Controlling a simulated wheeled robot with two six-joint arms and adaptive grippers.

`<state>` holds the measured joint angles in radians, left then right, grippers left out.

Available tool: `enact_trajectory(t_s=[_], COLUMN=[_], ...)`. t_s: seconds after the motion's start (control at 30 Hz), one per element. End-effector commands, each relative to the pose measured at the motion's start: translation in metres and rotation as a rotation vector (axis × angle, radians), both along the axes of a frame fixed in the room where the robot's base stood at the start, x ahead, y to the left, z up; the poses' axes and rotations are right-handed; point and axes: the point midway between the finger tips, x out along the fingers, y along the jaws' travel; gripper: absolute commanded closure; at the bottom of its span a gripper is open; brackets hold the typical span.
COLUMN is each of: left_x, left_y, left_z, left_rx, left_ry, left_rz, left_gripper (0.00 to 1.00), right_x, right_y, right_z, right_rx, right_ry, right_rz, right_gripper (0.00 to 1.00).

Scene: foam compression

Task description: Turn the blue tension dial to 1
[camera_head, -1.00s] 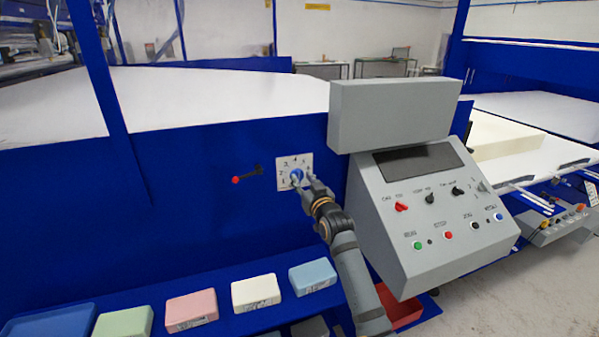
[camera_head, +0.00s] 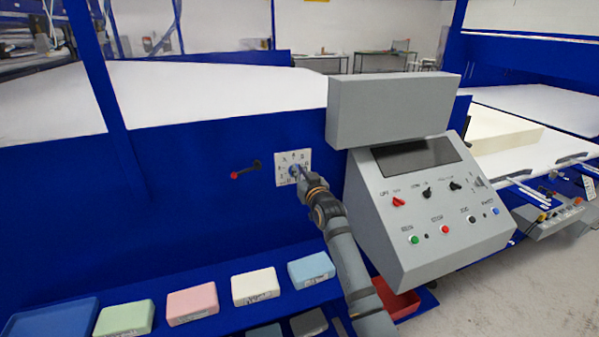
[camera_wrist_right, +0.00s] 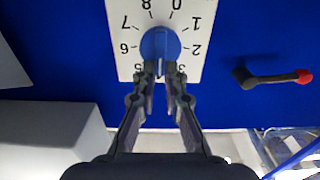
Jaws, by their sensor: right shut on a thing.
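The blue tension dial (camera_head: 293,169) sits on a white square number plate (camera_head: 282,158) on the blue machine side. In the right wrist view the dial (camera_wrist_right: 160,40) shows as a round knob with a raised ridge, with the numbers on the plate (camera_wrist_right: 124,36) upside down around it. My right gripper (camera_head: 299,172) is at the dial. In the wrist view its two fingers (camera_wrist_right: 163,72) are close together on the dial's ridge. The fingers hide part of the plate's lower edge. I cannot tell which number the dial points to. My left gripper is not in view.
A black lever with a red knob (camera_head: 234,176) is left of the plate. A grey control console (camera_head: 425,215) stands close on the right, beside my right arm. Several coloured foam blocks, including a pink one (camera_head: 192,303), lie on a blue shelf below.

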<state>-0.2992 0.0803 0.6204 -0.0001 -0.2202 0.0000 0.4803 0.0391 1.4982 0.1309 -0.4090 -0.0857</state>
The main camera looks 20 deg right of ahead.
Motion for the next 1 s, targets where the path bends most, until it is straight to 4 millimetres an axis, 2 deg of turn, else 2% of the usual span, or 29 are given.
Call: enact_trajectory(t_s=[0.37,1.0], left_x=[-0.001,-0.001], left_y=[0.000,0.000], left_z=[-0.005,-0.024], left_rx=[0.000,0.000], left_ry=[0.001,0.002], left_rz=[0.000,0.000], left_gripper=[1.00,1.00], right_x=[0.000,0.000], right_y=[0.002,0.014], right_z=[-0.002,-0.007], right_rx=[-0.108,-0.687], right_ry=[-0.003,-0.023], right_rz=[0.000,0.001], right_gripper=[1.00,1.00])
